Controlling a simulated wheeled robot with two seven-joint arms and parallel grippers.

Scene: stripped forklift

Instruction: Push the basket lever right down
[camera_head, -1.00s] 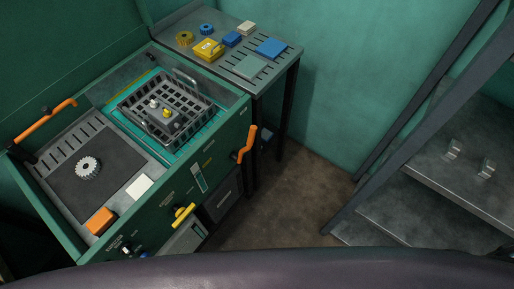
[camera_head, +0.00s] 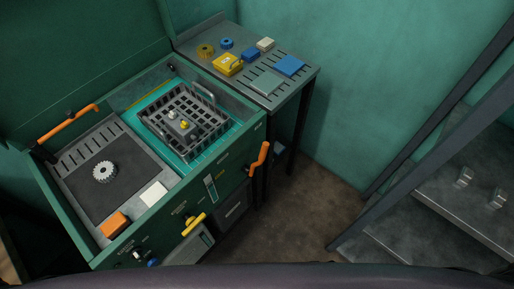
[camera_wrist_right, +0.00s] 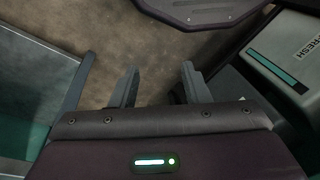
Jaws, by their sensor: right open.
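In the head view a dark wire basket (camera_head: 207,112) sits in the teal-lined bay of a green machine. Small metal and yellow parts (camera_head: 184,124) lie in it. An orange lever (camera_head: 258,158) sticks out from the machine's front at the right corner, tilted upward. I cannot tell which lever is the basket lever; another orange handle (camera_head: 73,122) is at the left. In the right wrist view my right gripper (camera_wrist_right: 158,75) is open and empty above the brown floor. Neither gripper shows in the head view.
A side table (camera_head: 268,98) behind the machine holds a yellow box (camera_head: 227,64), blue parts and a grey-green plate. A yellow handle (camera_head: 194,223) sticks out from the machine's front. A metal shelf unit (camera_head: 465,215) stands at the right. The floor (camera_head: 305,205) between is clear.

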